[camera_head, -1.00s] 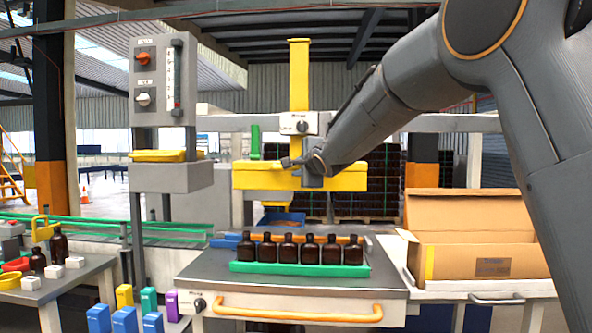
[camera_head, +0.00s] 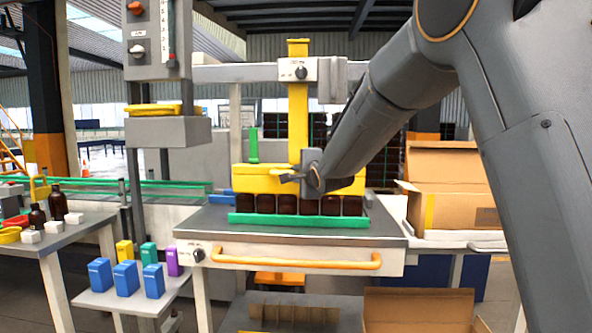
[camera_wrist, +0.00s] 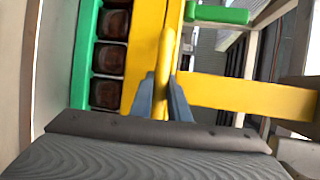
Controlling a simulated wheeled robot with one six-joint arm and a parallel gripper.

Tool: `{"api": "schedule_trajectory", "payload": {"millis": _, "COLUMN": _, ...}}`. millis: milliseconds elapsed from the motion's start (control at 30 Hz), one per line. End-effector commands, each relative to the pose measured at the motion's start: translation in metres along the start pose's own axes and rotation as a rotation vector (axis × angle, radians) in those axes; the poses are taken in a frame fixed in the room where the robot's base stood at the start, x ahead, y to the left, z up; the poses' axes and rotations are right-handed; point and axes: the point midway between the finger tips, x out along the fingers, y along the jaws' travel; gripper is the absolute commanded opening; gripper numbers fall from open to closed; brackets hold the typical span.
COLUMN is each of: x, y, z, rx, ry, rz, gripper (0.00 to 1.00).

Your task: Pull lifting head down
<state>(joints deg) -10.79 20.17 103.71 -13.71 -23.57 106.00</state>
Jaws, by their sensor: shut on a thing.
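The yellow lifting head (camera_head: 250,178) hangs from a yellow vertical post (camera_head: 298,120). It sits low over a row of amber bottles (camera_head: 285,204), whose upper parts it hides in the head view. My gripper (camera_head: 290,178) is at the front of the head. In the wrist view my gripper (camera_wrist: 161,100) has its two fingers shut on a yellow handle bar (camera_wrist: 166,62) of the head. Several brown bottles (camera_wrist: 108,62) show beside the head there. Whether the head touches the bottles I cannot tell.
A green rail (camera_head: 300,220) runs along the front of the bottles on the grey table (camera_head: 225,228). An orange drawer handle (camera_head: 300,262) sticks out below. An open cardboard box (camera_head: 460,205) stands at the right. Coloured blocks (camera_head: 126,278) stand at the lower left.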

Motion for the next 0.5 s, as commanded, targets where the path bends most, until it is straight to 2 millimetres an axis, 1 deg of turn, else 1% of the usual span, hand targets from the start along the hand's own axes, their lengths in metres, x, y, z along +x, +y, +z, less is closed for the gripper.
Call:
{"api": "schedule_trajectory", "payload": {"millis": 33, "x": 0.0002, "y": 0.0049, "z": -0.0004, "rx": 0.001, "ry": 0.001, "rz": 0.008, "gripper": 0.0}}
{"api": "schedule_trajectory", "payload": {"millis": 267, "x": 0.0002, "y": 0.0045, "z": 0.0002, "rx": 0.001, "ry": 0.0, "rz": 0.008, "gripper": 0.0}}
{"api": "schedule_trajectory", "payload": {"millis": 300, "x": 0.0002, "y": 0.0045, "z": 0.0003, "rx": 0.001, "ry": 0.0, "rz": 0.008, "gripper": 0.17}}
{"api": "schedule_trajectory", "payload": {"millis": 367, "x": 0.0002, "y": 0.0042, "z": 0.0004, "rx": 0.001, "ry": 0.0, "rz": 0.008, "gripper": 0.27}}
{"api": "schedule_trajectory", "payload": {"millis": 400, "x": 0.0002, "y": 0.0037, "z": 0.0005, "rx": 0.0, "ry": 0.0, "rz": 0.007, "gripper": 0.34}}
{"api": "schedule_trajectory", "payload": {"millis": 500, "x": 0.0002, "y": 0.0026, "z": 0.0007, "rx": 0.0, "ry": -0.001, "rz": 0.005, "gripper": 0.34}}
